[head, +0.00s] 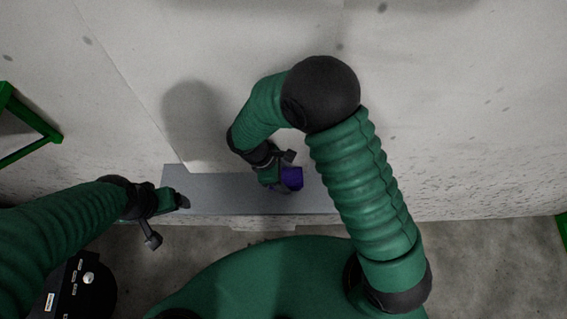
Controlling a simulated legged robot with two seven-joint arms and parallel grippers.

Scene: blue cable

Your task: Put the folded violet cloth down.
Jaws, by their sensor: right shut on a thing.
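The folded violet cloth (292,178) is a small dark violet block at the tip of my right gripper (284,176). My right gripper is shut on it, over the narrow grey shelf (235,196). I cannot tell whether the cloth touches the shelf or hangs just above it. Part of the cloth is hidden by the gripper. My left gripper (170,216) is near the shelf's left end, apart from the cloth; its jaws are apart with nothing visible between them.
A pale speckled wall (450,120) stands behind the shelf. A green frame (30,125) is at the far left, and another green edge (563,228) at the far right. The shelf is bare left of the cloth. My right arm hides part of its right end.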

